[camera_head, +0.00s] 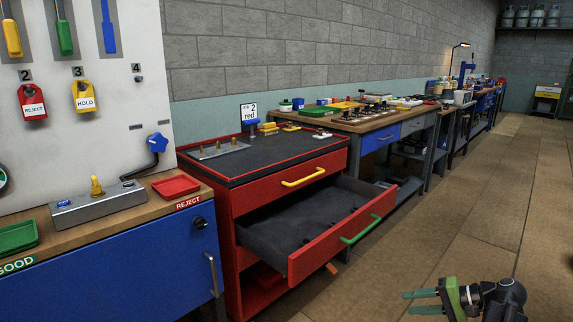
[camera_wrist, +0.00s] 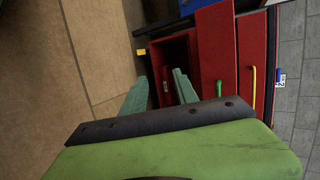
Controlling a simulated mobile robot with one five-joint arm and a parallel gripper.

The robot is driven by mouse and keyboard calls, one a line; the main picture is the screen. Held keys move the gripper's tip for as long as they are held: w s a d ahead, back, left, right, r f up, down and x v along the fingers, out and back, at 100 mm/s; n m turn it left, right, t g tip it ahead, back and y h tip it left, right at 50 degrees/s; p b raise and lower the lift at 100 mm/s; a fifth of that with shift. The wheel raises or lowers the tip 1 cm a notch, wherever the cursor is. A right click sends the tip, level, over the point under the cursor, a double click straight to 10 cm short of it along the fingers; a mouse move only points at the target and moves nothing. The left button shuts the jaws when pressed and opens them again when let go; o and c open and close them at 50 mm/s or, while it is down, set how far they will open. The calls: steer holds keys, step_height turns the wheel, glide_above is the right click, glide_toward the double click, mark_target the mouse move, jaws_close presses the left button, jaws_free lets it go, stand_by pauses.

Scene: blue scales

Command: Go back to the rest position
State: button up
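My gripper (camera_head: 424,301) is at the lower right of the head view, over the floor and well apart from the red cabinet. Its two green fingers are spread with nothing between them. In the wrist view my gripper (camera_wrist: 158,88) also shows open and empty. The red cabinet (camera_head: 290,187) stands left of centre. Its lower drawer (camera_head: 375,215), with a green handle (camera_head: 361,229), is pulled out and shows a dark inside. The upper drawer, with a yellow handle (camera_head: 303,177), is shut. The cabinet is sideways in the wrist view (camera_wrist: 216,50).
A blue bench (camera_head: 140,262) with a red REJECT tray (camera_head: 176,186) and a green GOOD tray (camera_head: 17,236) stands at the left. Cluttered workbenches (camera_head: 385,122) line the wall. The tiled floor (camera_head: 440,220) at the right is clear.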

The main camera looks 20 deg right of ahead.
steer(key=w+a+f+n+g+h, duration=0.3)
steer(key=a+f, duration=0.1)
steer(key=a, duration=0.8)
steer(key=w+a+f+n+g+h, duration=0.2)
steer(key=w+a+f+n+g, duration=0.15)
steer(key=a, duration=0.95)
steer(key=w+a+f+n+g+h, duration=0.25)
steer(key=a+f, duration=0.25)
steer(key=a, duration=0.7)
step_height(320, 180, up, 38)
steer(key=a+n+p, duration=0.1)
steer(key=p, duration=3.7)
steer(key=shift+w+h, duration=0.45)
